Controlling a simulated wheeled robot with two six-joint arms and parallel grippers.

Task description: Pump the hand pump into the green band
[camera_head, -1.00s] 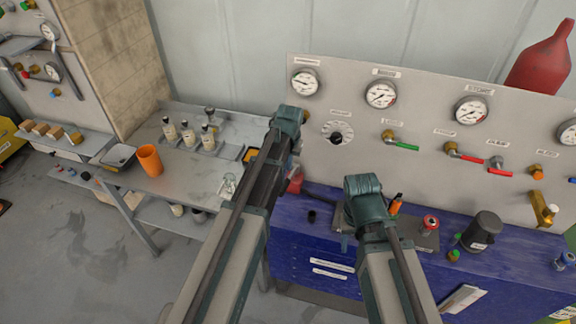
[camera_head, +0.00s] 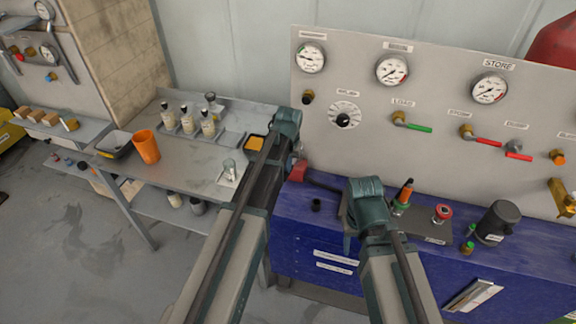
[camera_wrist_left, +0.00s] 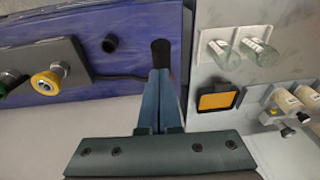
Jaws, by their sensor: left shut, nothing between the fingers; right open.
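A red part (camera_head: 299,171), apparently of the hand pump, shows at the left end of the blue bench, beside my left arm. A dark rod or hose runs from it to the right. In the left wrist view a dark upright grip (camera_wrist_left: 161,52) stands just beyond the fingertips of my left gripper (camera_wrist_left: 159,78). The gripper is shut and empty; I cannot tell whether it touches the grip. The forearm hides this spot in the head view. My right gripper (camera_head: 350,235) is open over the bench, its fingers mostly hidden. A gauge (camera_head: 311,58) at upper left has some green on its face.
The blue bench (camera_head: 310,236) carries a dark plate with knobs, a black cup (camera_head: 316,204) and a dark mug (camera_head: 497,222). The grey panel (camera_head: 450,125) behind has valves and gauges. A metal table (camera_head: 185,165) at left holds bottles and an orange cup (camera_head: 146,147).

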